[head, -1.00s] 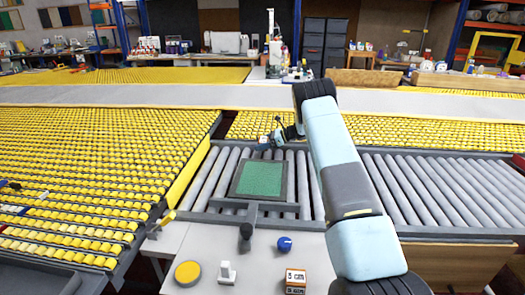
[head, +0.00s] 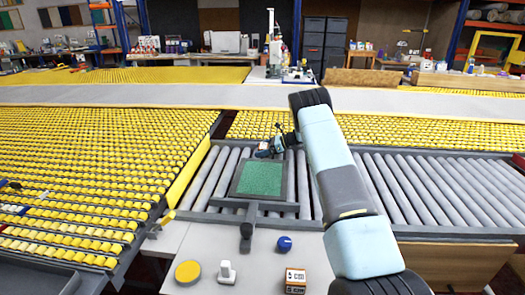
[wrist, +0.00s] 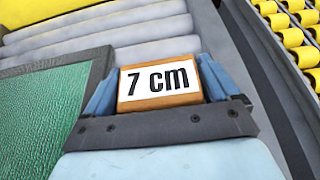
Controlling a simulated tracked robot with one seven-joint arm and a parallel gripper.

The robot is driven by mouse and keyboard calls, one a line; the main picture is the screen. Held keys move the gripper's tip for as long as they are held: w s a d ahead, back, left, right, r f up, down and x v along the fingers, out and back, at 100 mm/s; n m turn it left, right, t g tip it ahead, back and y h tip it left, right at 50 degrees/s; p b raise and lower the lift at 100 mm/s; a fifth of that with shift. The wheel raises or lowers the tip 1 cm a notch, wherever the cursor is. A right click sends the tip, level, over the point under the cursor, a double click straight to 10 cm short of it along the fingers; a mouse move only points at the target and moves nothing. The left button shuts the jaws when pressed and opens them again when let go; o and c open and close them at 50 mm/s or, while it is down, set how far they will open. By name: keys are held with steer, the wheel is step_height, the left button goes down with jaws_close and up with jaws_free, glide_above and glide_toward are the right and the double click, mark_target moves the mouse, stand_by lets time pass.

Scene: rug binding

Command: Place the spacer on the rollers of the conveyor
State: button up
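The spacer (wrist: 160,84) is an orange-brown block with a white label reading "7 cm". It fills the space between the two blue fingers of my gripper (wrist: 160,95) in the wrist view, and the fingers are against its sides. In the head view my gripper (head: 274,146) is at the far end of the grey conveyor rollers (head: 222,180), behind the green pad, with a little of the spacer showing. I cannot tell whether the spacer touches the rollers.
The green pad (head: 260,178) in its dark frame lies close to my gripper. A second block marked in cm (head: 295,281), a blue knob (head: 284,244), a white piece (head: 226,272) and a yellow disc (head: 188,271) are on the near table. Bare rollers (head: 440,190) extend right.

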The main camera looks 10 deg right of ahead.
steer(key=v, duration=1.1)
steer(key=shift+d+r, duration=0.25)
steer(key=shift+s+d+r, duration=0.15)
steer(key=s+a+r+n+g+h, duration=0.1)
steer(key=s+a+r+n+h, duration=0.3)
steer(key=s+r, duration=0.9)
steer(key=s+a+r+n+g+h, duration=0.15)
steer(key=s+a+r+n, duration=0.45)
steer(key=s+r, duration=0.7)
steer(key=s+a+r+n+t+h, duration=0.1)
steer(key=s+r+n+h, duration=0.2)
steer(key=s, duration=0.6)
steer(key=s+a+r+n+h, duration=0.1)
steer(key=s+r+n, duration=0.25)
steer(key=s, duration=0.55)
steer(key=s+d+f+n+t+h, duration=0.1)
steer(key=s+n, duration=0.1)
steer(key=s, duration=0.6)
steer(key=s+f+n+t+h, duration=0.1)
steer(key=s+n+t+h, duration=0.1)
steer(key=s, duration=0.6)
steer(key=shift+d+f+n, duration=0.25)
steer(key=shift+d+n, duration=0.15)
steer(key=shift+n, duration=0.15)
